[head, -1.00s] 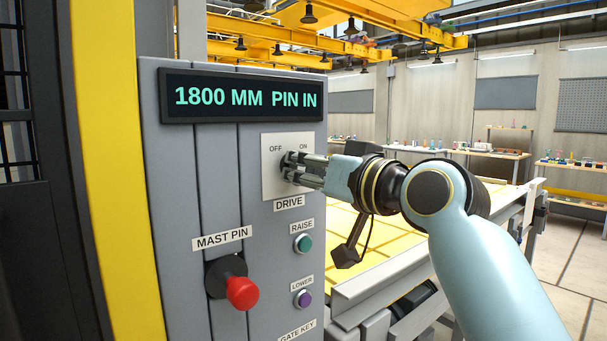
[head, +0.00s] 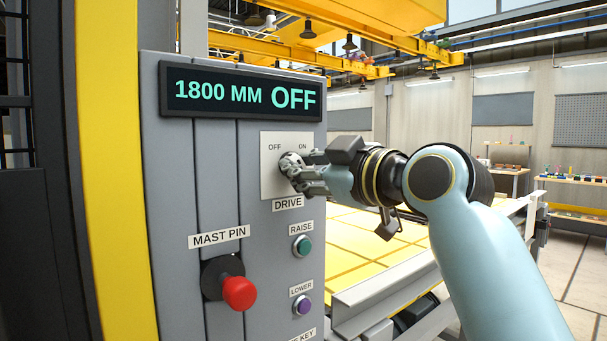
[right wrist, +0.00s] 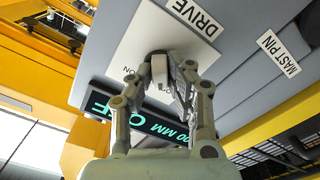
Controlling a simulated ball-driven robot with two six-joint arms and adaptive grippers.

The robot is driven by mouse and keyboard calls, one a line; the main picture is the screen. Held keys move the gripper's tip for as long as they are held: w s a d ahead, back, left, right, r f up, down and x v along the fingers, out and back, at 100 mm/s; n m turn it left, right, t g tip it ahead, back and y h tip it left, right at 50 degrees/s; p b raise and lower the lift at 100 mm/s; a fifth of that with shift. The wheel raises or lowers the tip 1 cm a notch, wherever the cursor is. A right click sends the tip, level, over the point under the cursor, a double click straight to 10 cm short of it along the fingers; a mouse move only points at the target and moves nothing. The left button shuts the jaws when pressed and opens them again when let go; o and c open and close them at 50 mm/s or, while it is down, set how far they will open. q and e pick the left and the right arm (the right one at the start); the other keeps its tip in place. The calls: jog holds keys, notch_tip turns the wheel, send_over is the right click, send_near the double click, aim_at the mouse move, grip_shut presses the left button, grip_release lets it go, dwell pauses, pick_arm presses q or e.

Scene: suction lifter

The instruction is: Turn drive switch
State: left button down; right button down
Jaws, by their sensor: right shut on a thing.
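The drive switch sits on a white plate (head: 270,185) marked OFF and ON, with a DRIVE label below it. My right gripper (head: 292,172) comes from the right and is shut on the switch knob, its fingers hiding most of it in the head view. Which way the knob points cannot be told. The display (head: 243,93) above reads "1800 MM OFF". My left gripper is not in view.
Below the switch on the grey panel are a green RAISE button (head: 303,245) and a purple LOWER button (head: 303,304). A red MAST PIN knob (head: 239,292) sticks out at lower left. A yellow-topped platform (head: 385,235) with grey rails lies behind my right arm.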

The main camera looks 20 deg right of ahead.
jog(key=shift+f+n, duration=0.1)
jog(key=shift+n, duration=0.7)
jog(key=shift+b, duration=0.3)
jog(key=c, duration=1.3)
grip_release()
jog(key=v, duration=0.7)
jog(key=shift+s+d, duration=0.1)
jog(key=shift+s, duration=0.15)
